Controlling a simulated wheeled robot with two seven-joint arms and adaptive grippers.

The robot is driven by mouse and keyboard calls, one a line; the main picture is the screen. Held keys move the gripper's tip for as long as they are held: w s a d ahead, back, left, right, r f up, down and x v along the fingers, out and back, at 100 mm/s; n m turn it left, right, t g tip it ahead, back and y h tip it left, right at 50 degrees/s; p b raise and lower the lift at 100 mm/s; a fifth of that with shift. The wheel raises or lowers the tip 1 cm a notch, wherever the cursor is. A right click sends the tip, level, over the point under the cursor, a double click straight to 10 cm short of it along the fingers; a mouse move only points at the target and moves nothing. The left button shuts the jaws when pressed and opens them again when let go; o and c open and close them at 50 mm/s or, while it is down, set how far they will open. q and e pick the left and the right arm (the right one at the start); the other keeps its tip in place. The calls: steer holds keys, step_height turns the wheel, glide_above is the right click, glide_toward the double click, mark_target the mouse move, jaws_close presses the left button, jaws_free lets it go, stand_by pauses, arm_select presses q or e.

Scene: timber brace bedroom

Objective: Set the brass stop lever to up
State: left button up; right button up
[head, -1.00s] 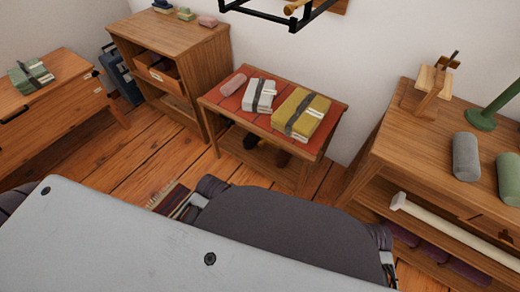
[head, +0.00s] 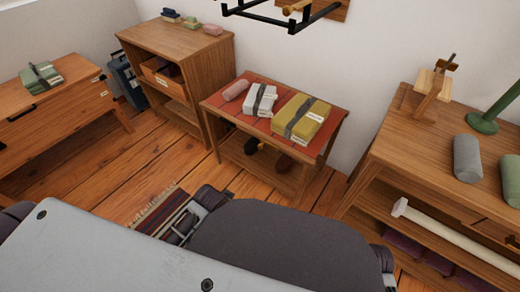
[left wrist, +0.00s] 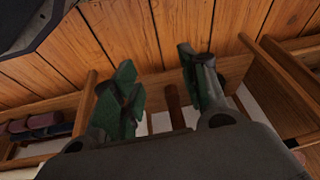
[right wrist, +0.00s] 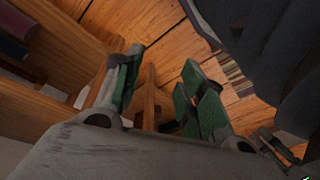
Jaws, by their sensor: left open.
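A small brass-coloured piece (head: 297,7) shows at the top edge of the head view, by a black metal frame (head: 285,18) on the wall. A wooden plate (head: 325,10) is behind it. The piece is cut off by the picture edge, so I cannot tell if it is the stop lever or how it is set. My left gripper (left wrist: 157,65) is open and empty, with its green-padded fingers apart. My right gripper (right wrist: 162,58) is also open and empty. Neither wrist view shows the brass piece; both grippers are away from it.
A red-topped table (head: 238,107) with bundles stands below the frame. A wooden cabinet (head: 180,45) is left of it, and a low bench (head: 75,95) farther left. A shelf unit (head: 405,150) with a wooden stand (head: 432,88) is at right. Open floor (head: 125,165) lies at left.

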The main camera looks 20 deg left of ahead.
arm_select(q)
steer(key=w+a+f+n+t+h+b, duration=0.1)
steer(key=w+f+n+t, duration=0.15)
steer(key=w, duration=0.25)
steer(key=w+a+f+n+t+h+b, duration=0.1)
steer(key=w+a+n+t, duration=0.1)
steer(key=w+n+t, duration=0.3)
steer(key=w+d+r+n+t+h, duration=0.2)
steer(key=r+n+t, duration=0.3)
steer(key=r+n, duration=0.4)
steer(key=shift+w+r+h, duration=0.35)
steer(key=shift+w+h, duration=0.35)
steer(key=shift+h, duration=0.2)
arm_select(e)
steer(key=shift+w+a+r+t+y, duration=0.25)
steer(key=shift+w+a+t+y, duration=0.1)
steer(key=shift+w+a+t, duration=0.3)
steer(key=shift+w+a+r+t+y, duration=0.3)
steer(key=shift+w+a, duration=0.25)
steer(key=shift+w, duration=0.25)
arm_select(q)
steer(key=shift+w+d+n, duration=0.1)
steer(key=shift+d+n, duration=0.05)
steer(key=shift+n, duration=0.1)
arm_select(e)
steer(key=shift+f, duration=0.15)
